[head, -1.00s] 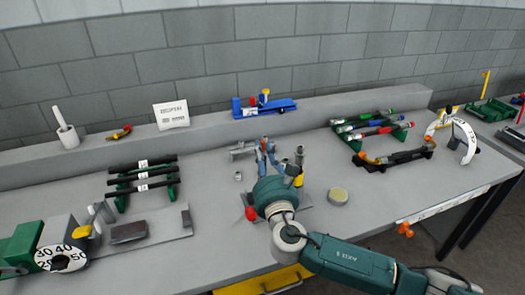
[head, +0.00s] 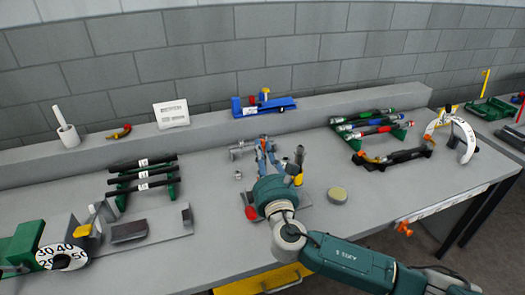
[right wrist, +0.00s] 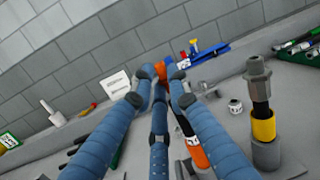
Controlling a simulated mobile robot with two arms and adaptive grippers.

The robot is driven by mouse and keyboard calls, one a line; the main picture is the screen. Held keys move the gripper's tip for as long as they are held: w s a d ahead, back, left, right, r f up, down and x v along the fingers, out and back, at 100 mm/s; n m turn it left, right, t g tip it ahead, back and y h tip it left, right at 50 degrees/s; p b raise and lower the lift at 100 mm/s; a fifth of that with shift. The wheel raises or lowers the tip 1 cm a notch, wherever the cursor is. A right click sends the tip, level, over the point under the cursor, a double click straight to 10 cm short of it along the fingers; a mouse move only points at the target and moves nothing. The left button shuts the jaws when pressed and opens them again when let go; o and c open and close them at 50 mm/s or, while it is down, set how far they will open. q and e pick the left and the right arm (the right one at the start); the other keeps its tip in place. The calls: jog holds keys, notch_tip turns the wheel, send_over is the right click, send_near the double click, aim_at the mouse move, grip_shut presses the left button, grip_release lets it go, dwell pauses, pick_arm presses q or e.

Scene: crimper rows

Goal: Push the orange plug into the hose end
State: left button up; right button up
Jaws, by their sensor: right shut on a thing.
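My right gripper (head: 263,145) reaches over the bench with its blue fingers pointing toward the back wall. In the right wrist view its fingertips (right wrist: 160,78) are closed around a small orange piece (right wrist: 161,69), which looks like the orange plug. Just beyond and below the fingers, a black hose with an orange band (right wrist: 196,150) stands, partly hidden by a finger. I cannot tell whether the plug touches any hose end. An upright hose with a yellow band (right wrist: 263,129) and a metal fitting stands to the right; it also shows in the head view (head: 298,179). My left gripper is not in view.
A blue tool (head: 264,108) sits on the rear ledge. Racks of black hoses (head: 143,175) stand left, and coloured hoses (head: 370,128) right.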

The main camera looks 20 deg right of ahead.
jog(key=shift+p, duration=0.4)
dwell(0.7)
jog(key=shift+f+b, duration=0.75)
jog(key=shift+f, duration=0.4)
jog(key=o, duration=0.8)
jog(key=shift+s, duration=0.1)
jog(key=shift+o, duration=0.2)
jog(key=s+a+f, duration=0.1)
jog(key=s, duration=1)
jog(key=shift+s+f, duration=0.3)
